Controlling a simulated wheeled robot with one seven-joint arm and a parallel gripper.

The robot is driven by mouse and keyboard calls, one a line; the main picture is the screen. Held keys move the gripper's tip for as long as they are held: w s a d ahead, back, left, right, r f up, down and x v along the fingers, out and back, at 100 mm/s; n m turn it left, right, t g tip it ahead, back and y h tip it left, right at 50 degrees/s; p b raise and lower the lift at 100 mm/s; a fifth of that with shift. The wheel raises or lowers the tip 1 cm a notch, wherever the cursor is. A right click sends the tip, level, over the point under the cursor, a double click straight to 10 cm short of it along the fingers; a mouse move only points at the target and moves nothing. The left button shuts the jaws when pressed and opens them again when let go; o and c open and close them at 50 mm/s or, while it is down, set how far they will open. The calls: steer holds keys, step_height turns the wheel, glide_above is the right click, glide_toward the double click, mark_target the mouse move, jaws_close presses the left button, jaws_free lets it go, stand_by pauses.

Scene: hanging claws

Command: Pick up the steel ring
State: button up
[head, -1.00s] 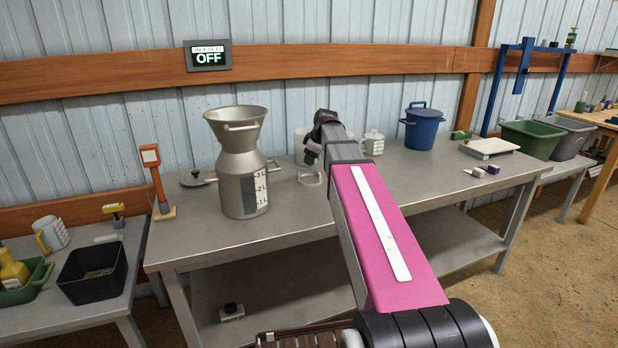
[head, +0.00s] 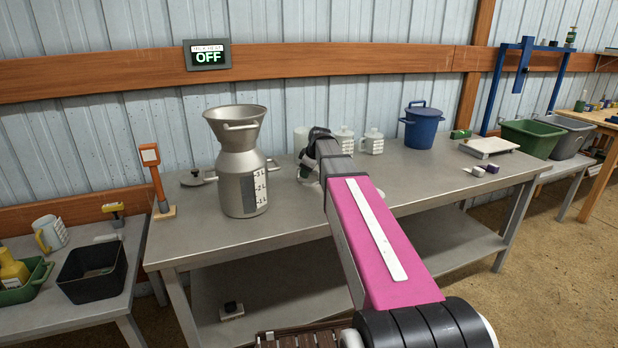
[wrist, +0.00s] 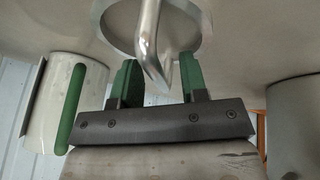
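In the wrist view the steel ring (wrist: 149,42) shows as a round band at the top of the picture, with a bent bright rod in front of it. The rod's bend hangs between the two green fingers of my gripper (wrist: 160,78). The fingers are apart, and I see no clear grip on the rod. Whether either finger touches it I cannot tell. In the head view my gripper (head: 304,170) is low over the steel table, mostly hidden behind my arm, and the ring is largely hidden there too.
A large milk can (head: 240,190) stands left of my gripper, with a lid (head: 193,179) beside it. The table's front middle is clear.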

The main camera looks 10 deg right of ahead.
jaws_close()
step_height(320, 180, up, 10)
stand_by(0.6)
